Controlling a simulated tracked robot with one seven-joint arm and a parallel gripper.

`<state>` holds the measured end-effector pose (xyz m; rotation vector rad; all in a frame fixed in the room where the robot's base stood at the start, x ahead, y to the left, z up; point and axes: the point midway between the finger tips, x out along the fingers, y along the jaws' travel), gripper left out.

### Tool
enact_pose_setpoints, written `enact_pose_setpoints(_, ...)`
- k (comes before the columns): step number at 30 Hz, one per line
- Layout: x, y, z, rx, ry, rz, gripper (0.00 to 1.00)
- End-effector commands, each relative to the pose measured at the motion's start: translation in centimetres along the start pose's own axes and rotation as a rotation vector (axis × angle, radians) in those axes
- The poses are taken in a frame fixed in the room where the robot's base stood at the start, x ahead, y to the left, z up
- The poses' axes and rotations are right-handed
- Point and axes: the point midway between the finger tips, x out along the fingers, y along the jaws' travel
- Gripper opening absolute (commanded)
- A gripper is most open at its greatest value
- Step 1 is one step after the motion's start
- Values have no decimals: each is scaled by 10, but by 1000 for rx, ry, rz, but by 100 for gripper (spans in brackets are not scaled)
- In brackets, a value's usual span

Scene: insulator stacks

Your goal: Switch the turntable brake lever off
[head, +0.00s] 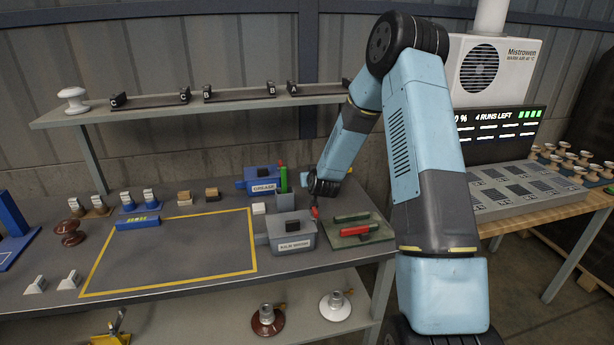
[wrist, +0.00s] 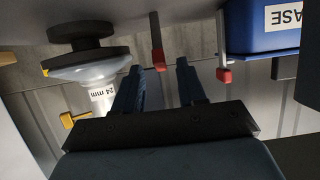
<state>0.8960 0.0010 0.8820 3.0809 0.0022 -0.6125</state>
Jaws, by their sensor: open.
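My gripper (head: 314,192) is low over the back right of the bench in the head view. In the wrist view my gripper (wrist: 158,67) is open, its two dark fingers apart. A thin dark lever with a red tip (wrist: 156,40) shows in the gap between the fingertips; I cannot tell whether it touches them. A second red-tipped lever (wrist: 221,45) stands right of the fingers, beside a blue box. In the head view a small red tip (head: 314,212) shows just below my gripper. No label says which lever is the turntable brake.
The blue grease box (head: 262,188) stands behind left of my gripper, and a grey labelled box (head: 291,238) in front. A green tray (head: 362,238) with red and green bars lies right. In the wrist view a white insulator (wrist: 92,75) marked 24 mm is left of the fingers.

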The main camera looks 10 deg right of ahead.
Motion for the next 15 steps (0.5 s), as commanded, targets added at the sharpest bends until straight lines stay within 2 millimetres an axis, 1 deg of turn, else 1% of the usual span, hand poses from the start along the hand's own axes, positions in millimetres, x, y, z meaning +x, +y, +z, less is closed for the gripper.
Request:
enact_pose_setpoints(1, 8, 0, 1, 2, -1, 0, 40)
enact_pose_setpoints(6, 26, -1, 1, 1, -1, -1, 40)
enact_pose_setpoints(10, 32, 0, 0, 0, 0, 0, 40)
enact_pose_setpoints(15, 34, 0, 0, 0, -1, 0, 40)
